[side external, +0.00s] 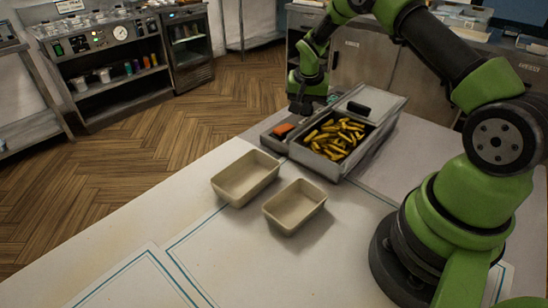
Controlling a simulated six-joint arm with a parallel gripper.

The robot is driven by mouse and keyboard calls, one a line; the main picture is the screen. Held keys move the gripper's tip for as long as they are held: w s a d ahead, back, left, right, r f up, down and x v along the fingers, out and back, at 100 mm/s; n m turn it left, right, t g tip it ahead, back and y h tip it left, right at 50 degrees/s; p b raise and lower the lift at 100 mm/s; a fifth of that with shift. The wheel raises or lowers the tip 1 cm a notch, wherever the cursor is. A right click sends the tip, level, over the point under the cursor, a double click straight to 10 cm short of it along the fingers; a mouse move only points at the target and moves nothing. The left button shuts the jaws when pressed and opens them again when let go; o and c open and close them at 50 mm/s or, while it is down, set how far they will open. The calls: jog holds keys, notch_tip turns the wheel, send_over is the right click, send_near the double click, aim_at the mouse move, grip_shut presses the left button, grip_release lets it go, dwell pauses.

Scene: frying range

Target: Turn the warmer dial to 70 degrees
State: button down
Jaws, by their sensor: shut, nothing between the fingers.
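The warmer (325,167) is a metal box on the white table, filled with yellow fries (338,137). A narrow grey unit (270,141) with an orange-red part (284,129) on top adjoins its left side. My gripper (300,107) points down at the far end of this unit, behind the orange-red part. It is shut and looks empty. No dial or degree marks can be made out; the dial may be hidden by my gripper or too small. I cannot tell whether my fingertips touch anything.
Two empty beige trays (224,190) (280,219) stand in front of the warmer. A partly raised or slid-back lid with a black handle (358,107) lies at the warmer's far end. The table's left front (130,240) is clear. Metal counters stand behind.

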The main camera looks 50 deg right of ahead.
jog(key=shift+w+r, duration=0.1)
jog(key=shift+r, duration=2.25)
jog(key=shift+a+x, duration=0.2)
jog(key=shift+x, duration=1.3)
jog(key=shift+a+x, duration=0.25)
jog(key=shift+x, duration=1.3)
jog(key=shift+f, duration=0.1)
